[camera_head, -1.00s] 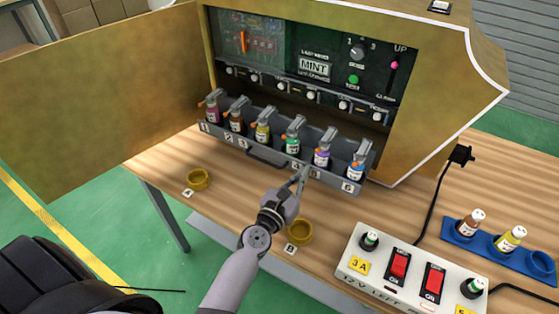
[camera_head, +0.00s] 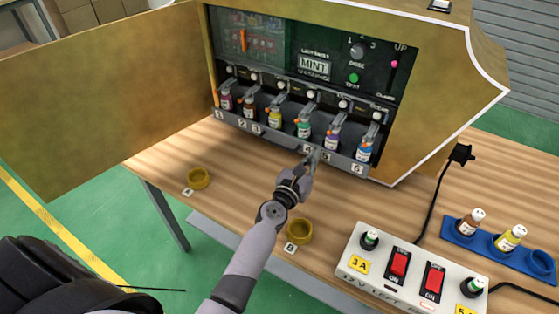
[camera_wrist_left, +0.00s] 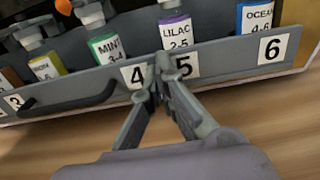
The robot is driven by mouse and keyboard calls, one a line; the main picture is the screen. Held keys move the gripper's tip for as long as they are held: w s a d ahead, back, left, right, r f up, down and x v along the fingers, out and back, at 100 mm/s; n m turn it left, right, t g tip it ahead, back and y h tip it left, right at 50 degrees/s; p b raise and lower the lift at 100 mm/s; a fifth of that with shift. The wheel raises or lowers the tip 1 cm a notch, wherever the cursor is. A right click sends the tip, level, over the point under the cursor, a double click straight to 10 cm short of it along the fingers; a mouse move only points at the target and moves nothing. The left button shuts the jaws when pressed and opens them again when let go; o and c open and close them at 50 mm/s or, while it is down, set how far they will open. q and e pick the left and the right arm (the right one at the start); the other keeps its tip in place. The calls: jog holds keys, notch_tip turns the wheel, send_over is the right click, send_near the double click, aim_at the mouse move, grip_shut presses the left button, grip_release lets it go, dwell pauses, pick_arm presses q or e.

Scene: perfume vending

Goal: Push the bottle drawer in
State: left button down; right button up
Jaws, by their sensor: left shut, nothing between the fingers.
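The grey bottle drawer (camera_head: 272,145) sits low in the front of the vending cabinet, its numbered front close to the cabinet's face. Several bottles stand upright in it in a row, such as the green-labelled MINT bottle (camera_head: 304,123). My left gripper (camera_head: 314,155) is at the drawer front near labels 4 and 5, fingers shut and empty. In the left wrist view the closed fingertips (camera_wrist_left: 160,80) are at the drawer front (camera_wrist_left: 215,68), between labels 4 and 5, right of the dark handle (camera_wrist_left: 70,97). Whether they touch cannot be told. My right gripper is not in view.
The cabinet's door (camera_head: 100,95) stands open at left. A white switch box (camera_head: 410,270) and a blue bottle tray (camera_head: 490,253) are at right. A black cable runs behind the box.

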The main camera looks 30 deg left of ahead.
aim_at(323, 144)
pick_arm(q)
jog(key=shift+w+d, duration=0.15)
jog(key=shift+w, duration=1.7)
jog(key=shift+w+d+b, duration=0.15)
jog(key=shift+w+b, duration=0.85)
jog(key=shift+w, duration=1.35)
jog(key=shift+w+b, duration=0.35)
jog(key=shift+w, duration=0.6)
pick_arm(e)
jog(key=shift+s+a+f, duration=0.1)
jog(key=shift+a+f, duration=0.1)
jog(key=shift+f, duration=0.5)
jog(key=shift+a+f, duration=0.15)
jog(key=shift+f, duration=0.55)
pick_arm(q)
jog(key=shift+s, duration=0.1)
jog(key=shift+s, duration=0.3)
jog(key=s+p, duration=0.2)
jog(key=s, duration=0.7)
jog(key=s+p, duration=0.1)
jog(key=s, duration=0.1)
jog(key=shift+s+a, duration=0.15)
jog(key=shift+a, duration=0.25)
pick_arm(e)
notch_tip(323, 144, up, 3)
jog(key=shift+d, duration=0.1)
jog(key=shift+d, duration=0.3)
